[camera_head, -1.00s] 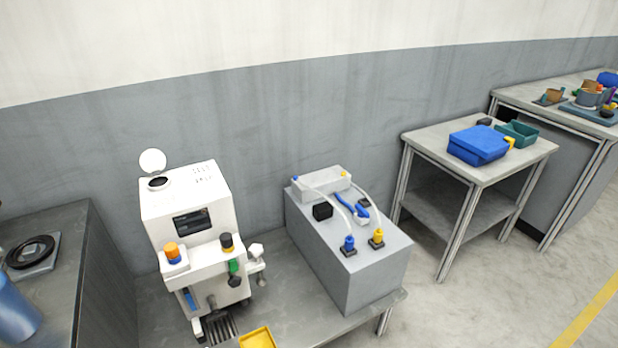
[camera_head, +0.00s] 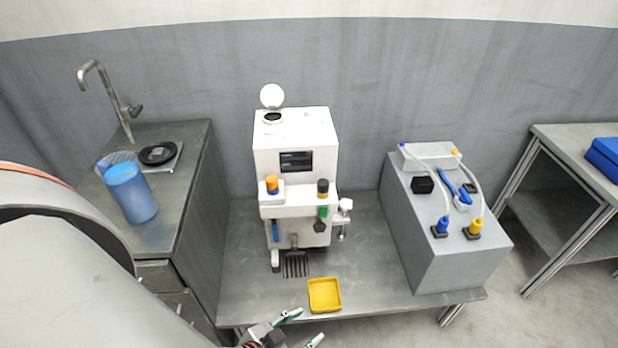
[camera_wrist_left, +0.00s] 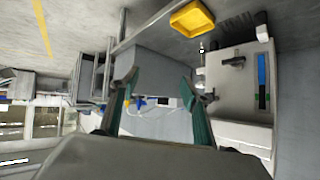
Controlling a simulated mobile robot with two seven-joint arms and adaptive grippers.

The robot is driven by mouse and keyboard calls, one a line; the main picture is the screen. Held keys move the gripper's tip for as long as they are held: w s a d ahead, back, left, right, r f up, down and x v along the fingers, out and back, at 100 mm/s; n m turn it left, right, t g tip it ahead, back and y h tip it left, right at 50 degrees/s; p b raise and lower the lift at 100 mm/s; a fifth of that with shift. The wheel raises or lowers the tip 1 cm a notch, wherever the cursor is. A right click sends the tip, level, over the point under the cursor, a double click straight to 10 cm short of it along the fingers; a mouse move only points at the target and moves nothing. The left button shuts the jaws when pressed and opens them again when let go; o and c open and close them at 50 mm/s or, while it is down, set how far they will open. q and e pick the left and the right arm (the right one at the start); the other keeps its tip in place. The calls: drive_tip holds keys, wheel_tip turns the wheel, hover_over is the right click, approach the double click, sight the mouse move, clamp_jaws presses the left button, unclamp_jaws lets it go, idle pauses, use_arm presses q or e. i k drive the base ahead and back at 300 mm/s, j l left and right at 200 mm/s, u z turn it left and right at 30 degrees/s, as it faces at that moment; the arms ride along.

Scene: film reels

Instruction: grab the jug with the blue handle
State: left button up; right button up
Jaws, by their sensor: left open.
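A blue translucent jug-like container (camera_head: 131,194) stands on the left counter in the head view. A paler clear vessel (camera_head: 113,163) shows partly behind it. I cannot make out a blue handle on either. A small item with a blue handle and a whitish cup (camera_head: 460,196) lies on the grey box; I cannot tell whether it is a jug. My left gripper (camera_head: 300,330) is at the bottom edge, in front of the yellow tray, open and apart from these things. In the left wrist view the open jaws (camera_wrist_left: 160,84) have nothing between the fingertips. My right gripper is out of view.
A white machine (camera_head: 296,180) stands mid-table, with a yellow tray (camera_head: 324,308) at the front. A grey box (camera_head: 440,262) with tubes stands right of it. The left counter carries a tap (camera_head: 106,95) and a black round item on a scale (camera_head: 158,154). My arm covers the lower left.

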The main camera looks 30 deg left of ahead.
sight(121, 173)
drive_tip(key=u, duration=2.2)
